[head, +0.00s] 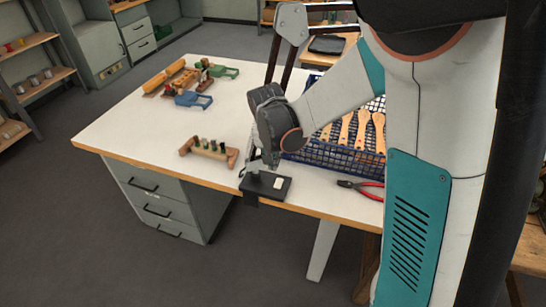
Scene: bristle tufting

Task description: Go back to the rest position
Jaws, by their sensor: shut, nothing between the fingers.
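My gripper (262,165) is at the end of my arm, low over the front edge of the white table (130,115). It points down at a small black block-like fixture (268,187) with a pale piece on top. The gripper is shut and holds nothing. Its fingertips are small here, and I cannot tell whether they touch the fixture. My arm hides part of the table behind it.
A blue crate (334,158) with several wooden brush bodies (362,130) stands right of the gripper. Red-handled pliers (362,188) lie near the front edge. A wooden rack (209,151) stands left. Blue and green items lie at the back. The table's left front is clear.

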